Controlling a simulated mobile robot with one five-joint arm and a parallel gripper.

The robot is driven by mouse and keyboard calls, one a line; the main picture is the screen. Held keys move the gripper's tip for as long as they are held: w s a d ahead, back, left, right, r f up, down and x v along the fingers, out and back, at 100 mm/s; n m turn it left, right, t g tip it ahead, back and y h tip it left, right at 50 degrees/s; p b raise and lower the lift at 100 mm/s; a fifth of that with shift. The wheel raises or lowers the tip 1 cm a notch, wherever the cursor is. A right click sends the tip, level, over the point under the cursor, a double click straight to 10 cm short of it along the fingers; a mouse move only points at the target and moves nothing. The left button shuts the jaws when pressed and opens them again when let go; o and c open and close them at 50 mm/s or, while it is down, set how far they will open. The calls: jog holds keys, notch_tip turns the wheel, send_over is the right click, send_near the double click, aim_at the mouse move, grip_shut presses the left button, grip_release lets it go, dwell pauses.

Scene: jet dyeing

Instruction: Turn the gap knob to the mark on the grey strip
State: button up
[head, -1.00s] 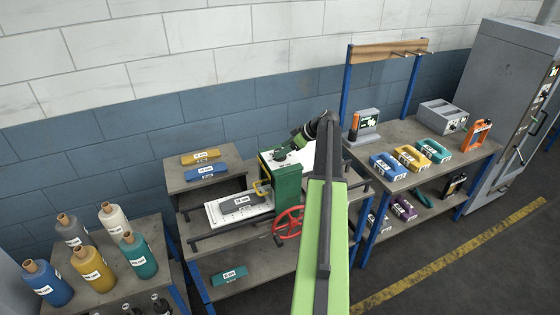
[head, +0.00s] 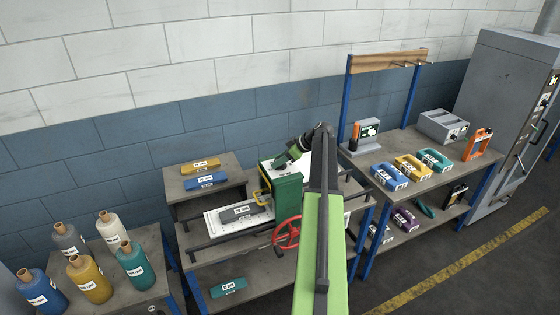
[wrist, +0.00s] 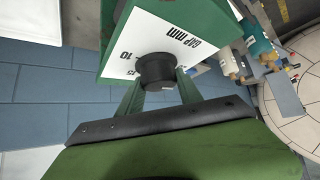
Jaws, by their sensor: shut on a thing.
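The gap knob (wrist: 155,72) is a dark round knob on the white face of a green machine block, seen in the wrist view. The face carries a scale with "10" and "15" and the words "GAP mm" (wrist: 178,45). My gripper (wrist: 158,90) is shut on the knob, with one green finger on each side. In the head view the green machine (head: 285,192) stands on the middle bench, and my gripper (head: 283,160) is at its top. The head view does not show the knob clearly. I cannot make out the grey strip's mark or the knob's pointer.
A red handwheel (head: 287,233) is on the machine's front. A grey block (head: 240,212) lies on its white bed. Bottles stand on the left bench (head: 125,297).

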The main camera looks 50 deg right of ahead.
jog(key=shift+s+a+m+h, duration=0.1)
jog(key=shift+m+h, duration=0.2)
jog(key=shift+m, duration=0.1)
jog(key=shift+m+t+h, duration=0.3)
jog(key=shift+m+h, duration=0.2)
jog(key=shift+m, duration=0.1)
jog(key=m+h, duration=0.2)
jog(key=m, duration=0.1)
jog(key=shift+h, duration=0.3)
jog(key=m+h, duration=0.2)
jog(key=m, duration=0.1)
jog(key=m+g+h, duration=0.1)
jog(key=m+h, duration=0.1)
jog(key=m, duration=0.1)
jog(key=shift+m+g+h, duration=0.3)
jog(key=o, duration=1.4)
jog(key=shift+c, duration=0.2)
